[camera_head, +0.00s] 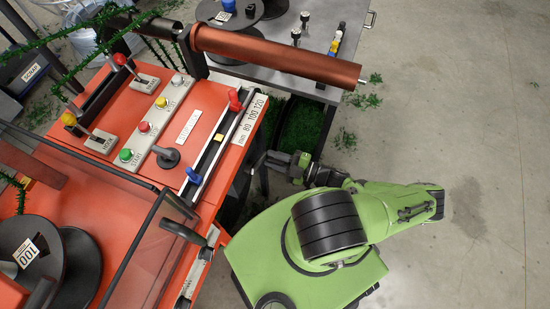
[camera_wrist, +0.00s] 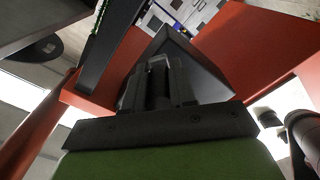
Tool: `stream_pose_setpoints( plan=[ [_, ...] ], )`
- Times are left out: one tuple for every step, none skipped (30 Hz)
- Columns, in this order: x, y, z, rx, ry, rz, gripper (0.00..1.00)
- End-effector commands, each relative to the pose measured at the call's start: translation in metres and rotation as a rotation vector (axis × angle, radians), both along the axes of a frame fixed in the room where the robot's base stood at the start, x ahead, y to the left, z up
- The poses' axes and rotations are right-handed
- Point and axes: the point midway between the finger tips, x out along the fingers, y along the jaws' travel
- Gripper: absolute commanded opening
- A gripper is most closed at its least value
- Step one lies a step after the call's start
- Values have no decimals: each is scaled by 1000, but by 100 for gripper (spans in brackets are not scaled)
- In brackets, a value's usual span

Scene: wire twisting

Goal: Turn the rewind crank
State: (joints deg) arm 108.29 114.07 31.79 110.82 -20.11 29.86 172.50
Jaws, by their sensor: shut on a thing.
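The orange wire-twisting machine (camera_head: 192,100) fills the left of the head view. My gripper (camera_head: 268,160) is at the machine's right side, below its top panel. In the wrist view my gripper (camera_wrist: 158,78) has its dark fingers close together, shut on a black part in front of a dark block (camera_wrist: 190,62). I take this held part to be the rewind crank's handle. The fingers and the machine's edge hide most of the crank, so its angle cannot be told.
A copper-coloured roller (camera_head: 275,55) juts out above the machine, beyond my gripper. A grey table (camera_head: 345,22) stands behind it. Green wire scraps (camera_head: 345,138) lie on the concrete floor, which is open at the right (camera_head: 470,130). A clear guard (camera_head: 130,215) covers the lower left.

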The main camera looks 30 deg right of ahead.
Motion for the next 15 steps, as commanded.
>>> stream_pose_setpoints(
  plan=[
    [0,2,2,6,-5,5,0],
    [0,2,2,6,-5,5,0],
    [0,2,2,6,-5,5,30],
    [0,2,2,6,-4,5,34],
    [0,2,2,5,-5,5,39],
    [0,1,2,5,-4,4,45],
    [0,1,2,5,-4,4,50],
    [0,1,2,3,-4,3,51],
    [0,1,2,3,-4,3,51],
    [0,1,1,3,-4,2,51],
    [0,1,1,2,-3,3,51],
    [0,1,1,2,-3,3,51],
    [0,1,1,2,-3,2,51],
    [0,1,1,2,-3,2,51],
    [0,1,1,1,-3,2,51]
  ],
)
